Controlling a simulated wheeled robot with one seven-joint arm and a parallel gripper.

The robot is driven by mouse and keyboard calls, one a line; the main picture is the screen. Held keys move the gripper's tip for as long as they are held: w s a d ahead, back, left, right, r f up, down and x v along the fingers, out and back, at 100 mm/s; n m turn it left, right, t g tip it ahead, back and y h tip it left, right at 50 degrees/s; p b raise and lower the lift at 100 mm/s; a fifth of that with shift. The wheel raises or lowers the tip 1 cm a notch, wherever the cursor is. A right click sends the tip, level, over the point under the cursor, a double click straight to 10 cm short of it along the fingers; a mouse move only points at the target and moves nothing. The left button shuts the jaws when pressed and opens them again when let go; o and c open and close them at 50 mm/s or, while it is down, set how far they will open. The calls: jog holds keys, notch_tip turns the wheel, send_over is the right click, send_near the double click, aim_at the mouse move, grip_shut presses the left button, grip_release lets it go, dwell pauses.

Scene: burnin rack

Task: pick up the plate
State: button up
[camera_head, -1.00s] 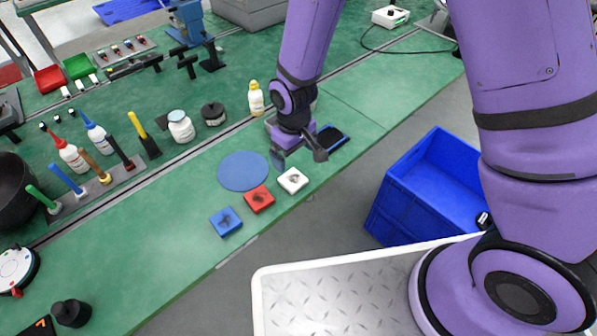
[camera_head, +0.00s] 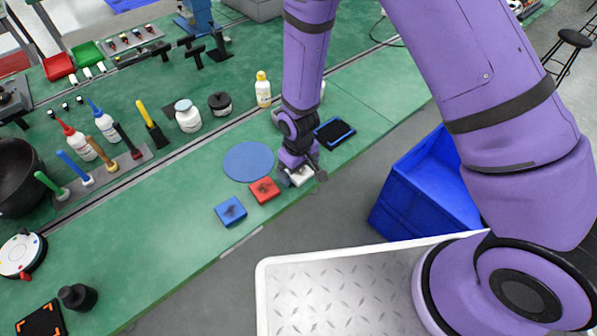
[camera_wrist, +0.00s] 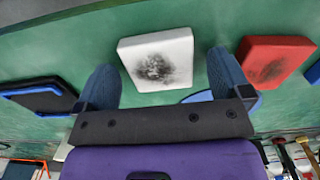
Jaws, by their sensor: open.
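A white square plate (camera_head: 299,177) with a dark smudge lies on the green bench near its front edge, partly covered by my gripper (camera_head: 301,176) in the head view. In the wrist view, the white plate (camera_wrist: 157,60) shows between the two spread fingers of my gripper (camera_wrist: 160,66), with a gap on each side. My gripper is open and holds nothing. A similar red plate (camera_head: 264,190) lies beside the white one, and a blue plate (camera_head: 230,211) lies further left. The red plate also shows in the wrist view (camera_wrist: 272,62), right of the fingers.
A round blue disc (camera_head: 248,161) lies flat behind the plates. A black, blue-rimmed pad (camera_head: 335,132) lies behind my gripper to the right. Bottles and upright tools (camera_head: 102,154) stand further left. A blue crate (camera_head: 405,205) stands right of the bench.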

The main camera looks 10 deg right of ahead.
jog(key=shift+f, duration=0.15)
jog(key=c, duration=1)
